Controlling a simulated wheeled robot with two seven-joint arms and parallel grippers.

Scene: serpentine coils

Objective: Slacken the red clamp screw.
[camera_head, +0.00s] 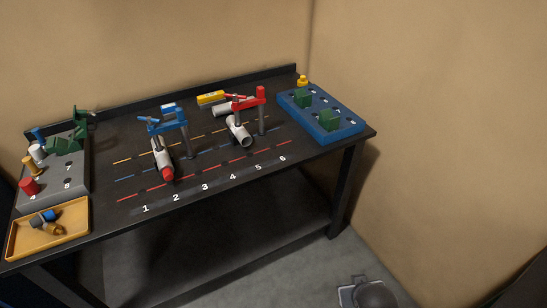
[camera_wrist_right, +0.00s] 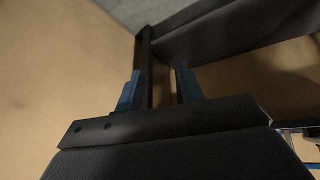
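The red clamp (camera_head: 248,103) sits on an upright grey post (camera_head: 262,122) on the right half of the black table. A thin red bar, apparently the handle of its clamp screw (camera_head: 236,97), shows at its left end; how tight it is cannot be seen. A grey pipe piece (camera_head: 239,131) lies beneath the clamp. My right gripper (camera_wrist_right: 158,88) shows only in the right wrist view; its two blue fingers are apart, with no held object visible between them. The red clamp is not in that view. My left gripper is in neither view.
A blue clamp (camera_head: 167,126) on its own post stands left over a red-tipped pipe (camera_head: 162,160). A blue rack (camera_head: 340,128) with green blocks is at right. A grey block (camera_head: 70,185) and a yellow tray (camera_head: 75,215) are at left. The table's numbered front strip is clear.

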